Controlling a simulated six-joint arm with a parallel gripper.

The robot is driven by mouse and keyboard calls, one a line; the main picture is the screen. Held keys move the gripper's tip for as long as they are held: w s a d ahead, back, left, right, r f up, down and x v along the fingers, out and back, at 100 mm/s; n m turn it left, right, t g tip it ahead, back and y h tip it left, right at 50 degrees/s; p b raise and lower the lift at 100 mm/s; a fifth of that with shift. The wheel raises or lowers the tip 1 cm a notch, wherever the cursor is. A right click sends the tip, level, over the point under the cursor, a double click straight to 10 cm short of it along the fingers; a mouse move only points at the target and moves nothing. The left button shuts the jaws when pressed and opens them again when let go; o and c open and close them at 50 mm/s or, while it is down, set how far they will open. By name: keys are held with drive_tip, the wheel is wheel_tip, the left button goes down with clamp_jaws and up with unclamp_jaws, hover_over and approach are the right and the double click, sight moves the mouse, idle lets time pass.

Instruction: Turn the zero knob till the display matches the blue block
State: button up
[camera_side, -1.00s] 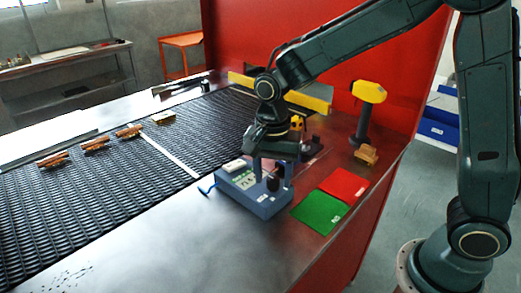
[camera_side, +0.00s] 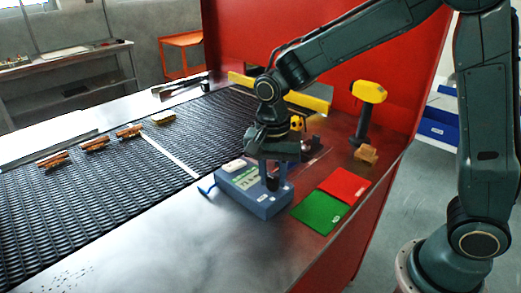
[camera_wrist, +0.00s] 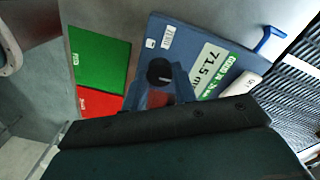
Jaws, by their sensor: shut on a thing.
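A blue instrument box (camera_side: 262,205) sits at the belt's near edge. It also shows in the wrist view (camera_wrist: 180,40), with a white display (camera_wrist: 209,62) that appears to read 71.5 and a unit I cannot make out. The zero knob (camera_wrist: 159,71) is black and round, on the box's top. My gripper (camera_wrist: 163,88) is shut on the knob, with fingers on its sides. In the side view my gripper (camera_side: 273,178) points down over the box. I cannot make out a separate blue block.
A green mat (camera_side: 320,212) and a red mat (camera_side: 345,185) lie right of the box. A yellow-headed tool (camera_side: 368,92) and a brown block (camera_side: 366,154) stand behind them. Several brown pieces (camera_side: 95,144) lie on the black mesh belt (camera_side: 100,190). The metal in front is clear.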

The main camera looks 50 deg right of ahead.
sight(271, 180)
drive_tip(key=n, duration=1.1)
idle(0.5)
drive_tip(key=o, duration=1)
drive_tip(key=shift+c, duration=0.2)
drive_tip(key=shift+r, duration=0.15)
wheel_tip(271, 180, up, 14)
drive_tip(key=shift+a+f, duration=0.2)
drive_tip(key=shift+a, duration=0.05)
